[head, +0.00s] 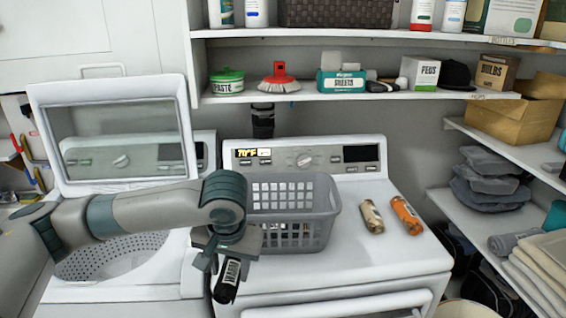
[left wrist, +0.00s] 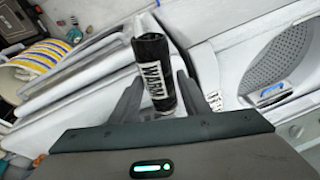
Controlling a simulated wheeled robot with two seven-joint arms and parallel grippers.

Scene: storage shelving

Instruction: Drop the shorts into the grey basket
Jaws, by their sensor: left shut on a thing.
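The grey basket (head: 318,232) is a slotted plastic laundry basket standing upright on the white dryer top, and no cloth shows in it. My left gripper (head: 222,256) is in front of and just left of the basket, over the gap between the two machines. It is shut on a black bottle (head: 228,283) with a white label, held tilted; in the left wrist view the bottle (left wrist: 153,62) reads "WARM" between the fingers. I cannot pick out any shorts for certain; folded grey cloths (head: 490,178) lie on the right shelf. My right gripper is not in view.
The open washer (head: 80,296) is at left with its lid raised. A tan can (head: 372,216) and an orange can (head: 406,215) lie on the dryer top right of the basket. A shelf (head: 350,95) with supplies runs above. Folded beige towels (head: 545,262) sit at lower right.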

